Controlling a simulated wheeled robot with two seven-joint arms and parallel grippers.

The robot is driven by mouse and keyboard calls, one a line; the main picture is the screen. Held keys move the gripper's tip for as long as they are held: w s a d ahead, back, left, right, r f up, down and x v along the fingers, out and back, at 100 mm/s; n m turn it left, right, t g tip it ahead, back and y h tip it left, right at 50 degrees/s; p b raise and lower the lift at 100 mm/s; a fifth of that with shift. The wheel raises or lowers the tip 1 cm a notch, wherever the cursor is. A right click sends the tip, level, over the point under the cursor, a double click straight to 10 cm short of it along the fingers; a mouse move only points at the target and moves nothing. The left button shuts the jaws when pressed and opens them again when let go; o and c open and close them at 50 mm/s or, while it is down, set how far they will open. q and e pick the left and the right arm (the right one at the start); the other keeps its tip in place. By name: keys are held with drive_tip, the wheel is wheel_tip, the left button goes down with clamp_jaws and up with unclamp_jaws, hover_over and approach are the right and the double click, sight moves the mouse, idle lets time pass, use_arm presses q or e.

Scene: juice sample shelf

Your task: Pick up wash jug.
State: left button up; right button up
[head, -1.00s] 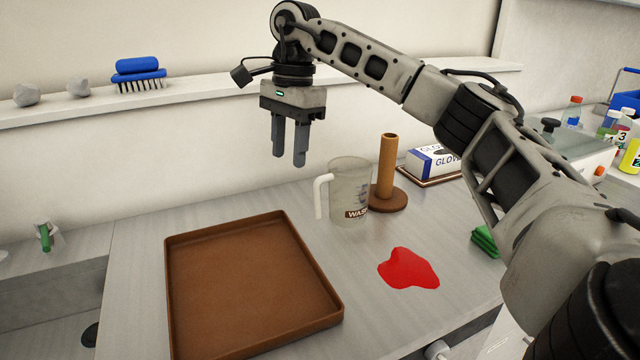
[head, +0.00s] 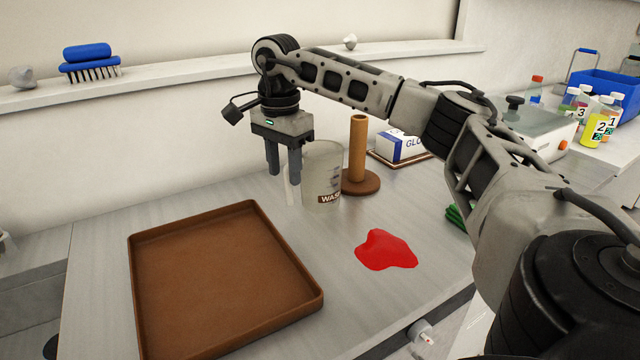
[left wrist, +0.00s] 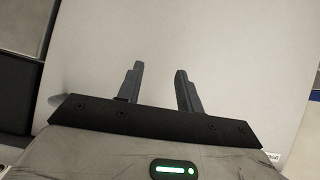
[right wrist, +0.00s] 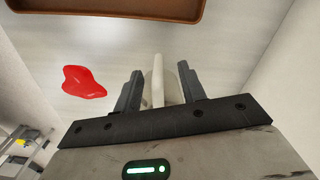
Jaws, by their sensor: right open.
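The wash jug (head: 322,172) is a translucent grey jug with a "WASH" label, upright on the counter behind the brown tray. Its white handle is on its left side, partly hidden by my right gripper (head: 284,170). In the right wrist view the handle (right wrist: 158,82) shows between the two fingers of the right gripper (right wrist: 158,90). Those fingers are apart, pointing down, and I cannot tell whether they touch the handle. My left gripper (left wrist: 157,85) shows only in its own wrist view, with fingers apart and nothing between them.
A brown tray (head: 312,302) lies at front left and a red spill (head: 386,250) at its right. A brown post on a round base (head: 358,150) stands close behind the jug's right side. A glove box (head: 400,146) is further right. A shelf with a blue brush (head: 88,62) runs behind.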

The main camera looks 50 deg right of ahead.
drive_tip(key=f, duration=0.4)
drive_tip(key=shift+s+d, duration=0.2)
drive_tip(key=shift+s, duration=0.05)
clamp_jaws()
drive_tip(key=shift+r, duration=0.15)
